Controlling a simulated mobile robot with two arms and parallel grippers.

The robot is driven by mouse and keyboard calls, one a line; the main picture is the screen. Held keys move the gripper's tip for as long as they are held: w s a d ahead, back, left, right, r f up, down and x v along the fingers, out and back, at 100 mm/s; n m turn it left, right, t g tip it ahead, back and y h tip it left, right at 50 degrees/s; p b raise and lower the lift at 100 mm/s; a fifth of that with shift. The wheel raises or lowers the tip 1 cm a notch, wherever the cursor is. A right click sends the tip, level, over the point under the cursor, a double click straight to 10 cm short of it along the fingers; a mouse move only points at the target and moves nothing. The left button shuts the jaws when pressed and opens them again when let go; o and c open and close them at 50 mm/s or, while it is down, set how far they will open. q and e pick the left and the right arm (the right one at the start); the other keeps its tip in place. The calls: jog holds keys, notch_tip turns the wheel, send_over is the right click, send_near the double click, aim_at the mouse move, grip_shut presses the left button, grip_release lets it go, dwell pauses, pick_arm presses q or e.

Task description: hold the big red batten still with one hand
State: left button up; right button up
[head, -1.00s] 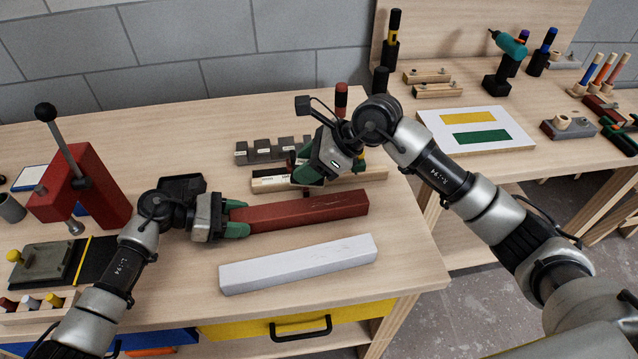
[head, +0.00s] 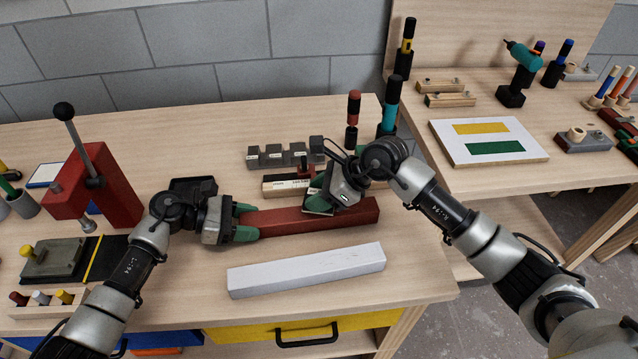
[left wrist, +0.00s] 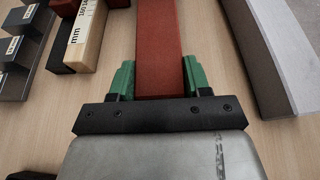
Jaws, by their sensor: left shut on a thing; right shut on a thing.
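The big red batten (head: 280,222) lies on the bench top, running left to right. My left gripper (head: 246,222) is shut on its left end, with a green finger on each side. The left wrist view shows the red batten (left wrist: 156,50) between the two fingers (left wrist: 156,80). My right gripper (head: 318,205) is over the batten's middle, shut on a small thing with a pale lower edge. That thing is mostly hidden by the gripper, and I cannot tell whether it touches the batten.
A white batten (head: 307,270) lies in front, parallel and apart. Behind lie a labelled wooden piece (head: 275,189) and a grey notched block (head: 270,158). A red lever press (head: 108,190) stands at the left. A second bench with a white board (head: 488,141) is at the right.

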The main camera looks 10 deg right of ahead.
aim_at(356, 206)
jog(key=shift+f, duration=0.75)
jog(key=shift+d, duration=0.8)
jog(key=shift+c, duration=0.4)
jog(key=shift+d+f, duration=0.1)
jog(key=shift+d, duration=3.2)
jog(key=shift+a, duration=4)
jog(key=shift+a+r, duration=0.1)
jog(key=shift+r, duration=4)
pick_arm(q)
jog(key=o, duration=1.2)
jog(key=shift+c, duration=0.2)
